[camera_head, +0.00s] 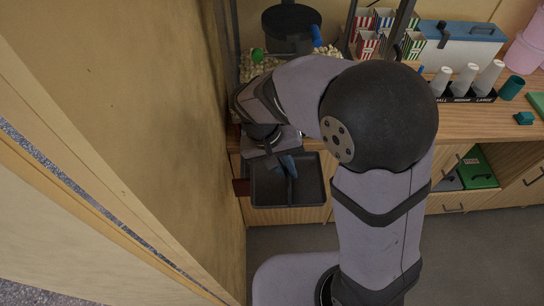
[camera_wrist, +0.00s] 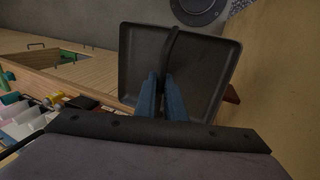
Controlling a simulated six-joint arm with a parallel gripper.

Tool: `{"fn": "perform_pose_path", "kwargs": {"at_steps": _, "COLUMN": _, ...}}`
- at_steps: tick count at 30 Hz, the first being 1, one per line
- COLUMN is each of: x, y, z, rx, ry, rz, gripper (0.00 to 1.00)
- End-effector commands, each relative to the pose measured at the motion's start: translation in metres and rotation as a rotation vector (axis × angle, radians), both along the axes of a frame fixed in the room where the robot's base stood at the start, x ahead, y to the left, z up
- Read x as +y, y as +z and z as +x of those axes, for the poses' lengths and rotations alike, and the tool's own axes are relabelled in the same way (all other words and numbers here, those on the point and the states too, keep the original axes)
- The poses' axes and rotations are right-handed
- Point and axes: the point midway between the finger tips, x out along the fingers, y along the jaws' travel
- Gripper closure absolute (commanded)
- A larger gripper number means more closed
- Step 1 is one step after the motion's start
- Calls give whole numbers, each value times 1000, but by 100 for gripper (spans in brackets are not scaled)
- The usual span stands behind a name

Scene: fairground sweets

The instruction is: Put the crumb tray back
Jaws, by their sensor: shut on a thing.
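The crumb tray is a shallow black rectangular tray (camera_head: 308,185) in front of the counter's left end, below the worktop. In the wrist view, the crumb tray (camera_wrist: 205,75) lies ahead of my fingers, with a dark bar-like handle (camera_wrist: 172,48) running over it. My gripper (camera_head: 290,167) has blue fingers and is over the tray. In the wrist view, my gripper (camera_wrist: 169,85) is shut on the handle. My arm hides part of the popcorn machine (camera_head: 291,22) above, so I cannot see where the tray fits in it.
A dark red piece (camera_head: 241,187) shows beside the tray's left edge. A plywood wall (camera_head: 160,130) stands close on the left. The wooden counter (camera_head: 470,122) carries striped popcorn boxes (camera_head: 368,44), a cup rack (camera_head: 462,97) and a blue-lidded box (camera_head: 460,45). The floor (camera_head: 480,235) is clear at right.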

Motion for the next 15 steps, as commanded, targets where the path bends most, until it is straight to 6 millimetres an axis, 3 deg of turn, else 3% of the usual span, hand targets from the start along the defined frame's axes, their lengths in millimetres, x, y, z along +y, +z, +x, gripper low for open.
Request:
{"fn": "perform_pose_path", "kwargs": {"at_steps": 1, "x": 10, "y": 8, "z": -17, "rx": 0, "ry": 12, "rz": 0, "gripper": 100}}
{"fn": "perform_pose_path", "kwargs": {"at_steps": 6, "x": 26, "y": 18, "z": -63, "rx": 0, "ry": 9, "rz": -1, "gripper": 100}}
{"fn": "perform_pose_path", "kwargs": {"at_steps": 10, "x": 30, "y": 21, "z": -85, "rx": 0, "ry": 6, "rz": -1, "gripper": 100}}
{"fn": "perform_pose_path", "kwargs": {"at_steps": 15, "x": 31, "y": 22, "z": -97, "rx": 0, "ry": 4, "rz": -2, "gripper": 100}}
